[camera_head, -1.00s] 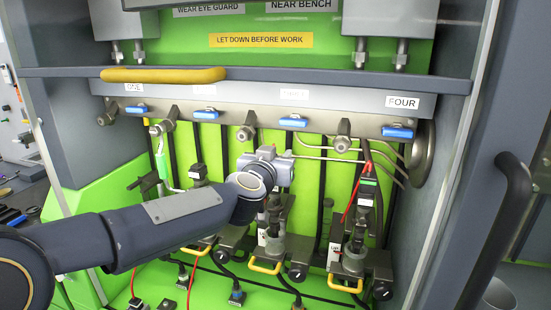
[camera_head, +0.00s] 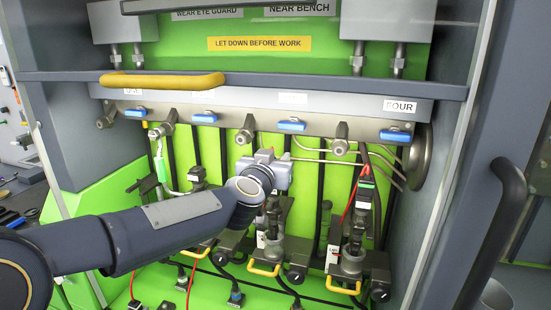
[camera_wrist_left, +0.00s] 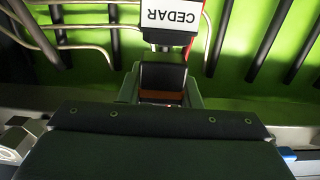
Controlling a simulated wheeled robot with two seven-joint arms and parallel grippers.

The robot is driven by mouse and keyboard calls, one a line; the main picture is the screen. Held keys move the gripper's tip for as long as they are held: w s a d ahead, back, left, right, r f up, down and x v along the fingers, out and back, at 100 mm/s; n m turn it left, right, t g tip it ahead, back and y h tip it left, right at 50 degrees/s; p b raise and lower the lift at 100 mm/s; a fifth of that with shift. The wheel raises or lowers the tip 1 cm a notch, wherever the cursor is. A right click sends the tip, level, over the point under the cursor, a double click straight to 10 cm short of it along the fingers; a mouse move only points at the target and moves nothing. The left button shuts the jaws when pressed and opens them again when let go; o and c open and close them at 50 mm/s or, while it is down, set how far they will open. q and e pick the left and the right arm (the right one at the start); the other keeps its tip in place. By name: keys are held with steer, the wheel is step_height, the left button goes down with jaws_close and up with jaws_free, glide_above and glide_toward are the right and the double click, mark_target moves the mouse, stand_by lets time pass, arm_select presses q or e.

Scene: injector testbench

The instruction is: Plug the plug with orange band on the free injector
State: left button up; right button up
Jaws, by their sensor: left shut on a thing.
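My left arm reaches in from the left in the head view, with my left gripper (camera_head: 268,192) in front of the third station. In the left wrist view the gripper (camera_wrist_left: 161,88) is shut on a dark plug with an orange-brown band (camera_wrist_left: 160,98). A white label reading CEDAR (camera_wrist_left: 172,14) shows just beyond the plug. In the head view the plug is hidden by my wrist. An injector (camera_head: 272,225) stands upright below the gripper; I cannot tell whether the plug touches it. The injector at the right (camera_head: 354,235) has a dark connector with a red wire above it. My right gripper is out of view.
Blue-handled valves (camera_head: 291,126) line the rail (camera_head: 260,105) above. Metal pipes (camera_head: 330,160) run right of the gripper. Yellow-handled clamps (camera_head: 264,270) sit at the injector bases. Loose dark connectors (camera_head: 236,297) lie on the green floor. A yellow-handled bar (camera_head: 162,80) crosses above.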

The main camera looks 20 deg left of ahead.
arm_select(q)
steer(key=shift+f+b, duration=0.3)
steer(key=shift+f, duration=0.25)
stand_by(0.8)
stand_by(0.3)
steer(key=o, duration=1.2)
steer(key=shift+c, duration=0.2)
steer(key=shift+s, duration=0.1)
steer(key=s+a+f+g+h, duration=0.1)
steer(key=s+f+g, duration=0.3)
steer(key=s+f, duration=0.3)
steer(key=s+a+f+n+g+h, duration=0.1)
steer(key=s+f+g, duration=0.3)
steer(key=s, duration=1.4)
steer(key=s+a+f+n+g+h, duration=0.1)
steer(key=s+f+g, duration=0.2)
steer(key=s+f, duration=0.8)
steer(key=shift+s+a+g, duration=0.3)
steer(key=shift+s+g, duration=0.1)
steer(key=shift+s, duration=0.25)
